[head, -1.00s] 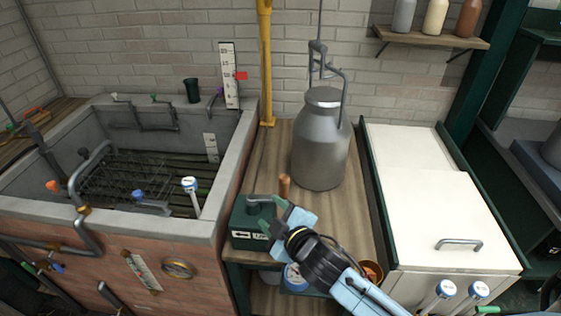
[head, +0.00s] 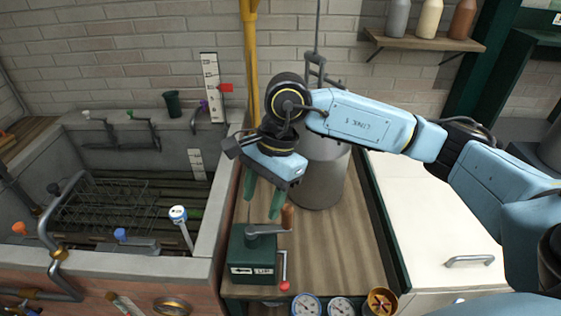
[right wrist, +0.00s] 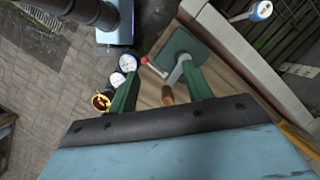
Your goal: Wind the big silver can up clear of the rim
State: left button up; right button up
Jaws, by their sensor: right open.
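The big silver can (head: 318,184) stands upright on the wooden bench top, its neck partly hidden by my right arm. A hook (head: 316,70) on a thin line is above it. A green winch box (head: 253,262) with a grey crank and wooden handle (head: 287,214) sits at the bench's front left. My right gripper (head: 262,200) is open, fingers down, just above and left of the handle. In the right wrist view the wooden handle (right wrist: 167,95) shows between the open fingers (right wrist: 160,75), with no visible contact. My left gripper is out of view.
A stone basin (head: 225,170) with a wire rack lies left of the bench. A scale (head: 210,88) with a red marker stands behind it, near a yellow post (head: 250,60). A red lever (head: 284,285) and dials (head: 306,306) sit at the front. A white cabinet (head: 430,210) stands right.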

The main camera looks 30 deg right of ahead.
aim_at(287, 207)
jog(key=d+h, duration=0.1)
jog(key=d, duration=0.1)
jog(key=w+d+h, duration=0.1)
jog(key=d, duration=0.1)
jog(key=w+d+r+h, duration=0.1)
jog(key=d, duration=0.2)
jog(key=shift+t, duration=0.3)
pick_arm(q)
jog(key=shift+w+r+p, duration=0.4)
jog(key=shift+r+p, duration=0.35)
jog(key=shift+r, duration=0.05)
pick_arm(e)
notch_tip(287, 207, down, 13)
jog(key=shift+a+r, duration=0.1)
jog(key=shift+a, duration=0.05)
jog(key=shift+c, duration=0.3)
